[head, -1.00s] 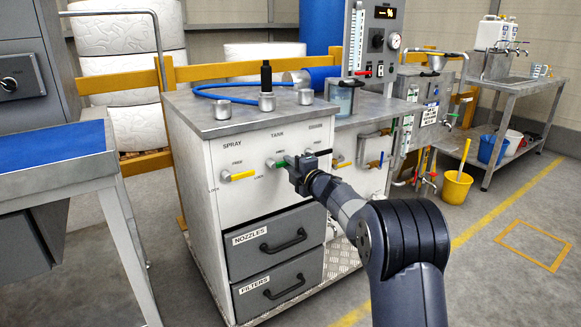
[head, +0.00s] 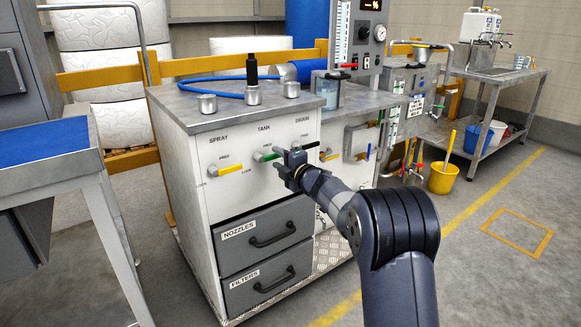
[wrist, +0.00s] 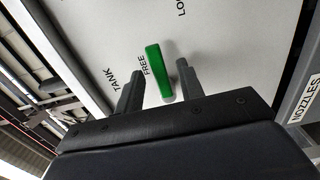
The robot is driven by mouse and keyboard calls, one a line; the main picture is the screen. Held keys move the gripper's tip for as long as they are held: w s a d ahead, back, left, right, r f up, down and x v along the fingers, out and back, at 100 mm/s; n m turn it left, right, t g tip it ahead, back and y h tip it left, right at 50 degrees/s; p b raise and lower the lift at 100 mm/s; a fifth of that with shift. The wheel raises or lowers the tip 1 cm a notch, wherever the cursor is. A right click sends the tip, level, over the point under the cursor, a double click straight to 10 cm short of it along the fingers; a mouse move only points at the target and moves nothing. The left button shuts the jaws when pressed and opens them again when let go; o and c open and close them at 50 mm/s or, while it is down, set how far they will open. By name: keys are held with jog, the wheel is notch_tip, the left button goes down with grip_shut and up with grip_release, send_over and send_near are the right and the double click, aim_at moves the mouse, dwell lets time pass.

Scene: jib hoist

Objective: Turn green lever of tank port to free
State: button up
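The green lever (head: 267,155) is on the white cabinet front, under the TANK label. In the wrist view the green lever (wrist: 158,72) lies beside the word FREE, and a LOCK label is partly cut off at the top edge. My gripper (head: 284,156) is just right of the lever in the head view and covers part of it. In the wrist view my gripper (wrist: 158,85) is open, with the lever between its two fingers and a visible gap on each side.
A yellow lever (head: 230,169) sits to the left under SPRAY, and a dark lever (head: 311,146) to the right under DRAIN. Two grey drawers (head: 264,235) are below. Metal cups and a blue hose (head: 215,78) are on top. Open floor lies right of the cabinet.

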jog(key=p+v, duration=0.1)
jog(key=v, duration=0.9)
jog(key=shift+w+a, duration=0.1)
jog(key=shift+w, duration=0.1)
jog(key=b+x, duration=0.1)
jog(key=x, duration=0.9)
jog(key=shift+w+a, duration=0.2)
jog(key=shift+d, duration=0.1)
